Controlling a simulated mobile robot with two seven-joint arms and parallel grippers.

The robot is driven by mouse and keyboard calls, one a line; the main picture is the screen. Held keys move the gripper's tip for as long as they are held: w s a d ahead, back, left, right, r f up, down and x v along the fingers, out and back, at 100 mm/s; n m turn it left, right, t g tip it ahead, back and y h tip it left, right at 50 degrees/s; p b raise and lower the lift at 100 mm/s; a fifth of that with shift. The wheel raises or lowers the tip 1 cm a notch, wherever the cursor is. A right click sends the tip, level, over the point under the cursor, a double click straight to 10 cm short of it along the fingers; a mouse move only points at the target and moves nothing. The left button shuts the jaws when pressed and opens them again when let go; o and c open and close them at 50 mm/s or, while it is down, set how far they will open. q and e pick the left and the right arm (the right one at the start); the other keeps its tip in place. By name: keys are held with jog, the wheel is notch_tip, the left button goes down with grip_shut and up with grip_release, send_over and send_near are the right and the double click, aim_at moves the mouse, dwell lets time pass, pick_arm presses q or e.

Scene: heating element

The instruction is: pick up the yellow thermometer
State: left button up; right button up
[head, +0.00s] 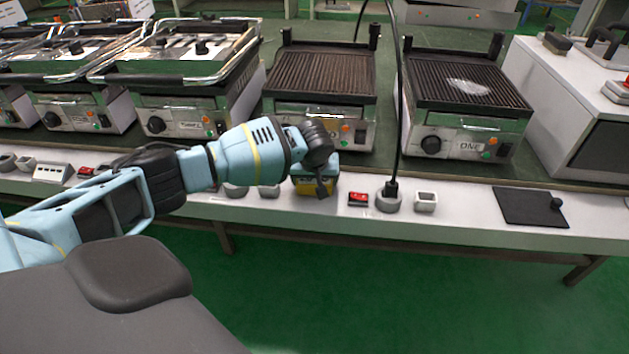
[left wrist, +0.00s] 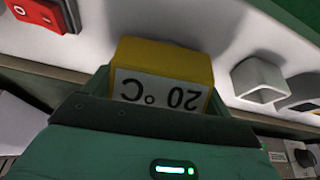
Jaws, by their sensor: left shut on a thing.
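The yellow thermometer (left wrist: 165,58) is a yellow block with a white display reading 20 °C, upside down in the left wrist view. In the head view part of it (head: 303,186) shows at the front strip of the workbench, below the middle grill. My left gripper (head: 322,186) is at the thermometer and shut on it; the gripper's body (left wrist: 150,125) covers its lower part in the left wrist view. I cannot tell whether the thermometer still touches the bench. My right gripper is not in view.
A red switch (head: 358,199), a grey socket with a black plug and hanging cable (head: 388,200), and a white square holder (head: 425,202) are to the right on the bench strip. Grills (head: 322,80) stand behind. A black plate (head: 530,207) lies farther right.

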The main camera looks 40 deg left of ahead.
pick_arm(q)
jog(key=shift+r, duration=0.15)
jog(key=shift+r, duration=0.65)
notch_tip(320, 180, up, 2)
jog(key=shift+r+p, duration=0.25)
jog(key=shift+p, duration=0.4)
jog(key=s+d+p, duration=0.1)
jog(key=s+d, duration=0.2)
jog(key=d, duration=0.4)
jog(key=s+d+r+p, duration=0.1)
jog(key=s+d, duration=0.2)
jog(key=d, duration=0.4)
jog(key=shift+s+d+p, duration=0.2)
jog(key=shift+s+p, duration=0.2)
jog(key=shift+r, duration=0.1)
jog(key=s+d+r+m+h, duration=0.1)
jog(key=s+d+r+m, duration=0.1)
jog(key=s+r, duration=0.4)
jog(key=s+d+r+m+t+h, duration=0.1)
jog(key=s+d+r+m, duration=0.1)
jog(key=s+r+m, duration=0.3)
notch_tip(320, 180, up, 4)
jog(key=shift+s+d+f+h, duration=0.15)
jog(key=shift+s+h, duration=0.25)
jog(key=shift+s, duration=0.5)
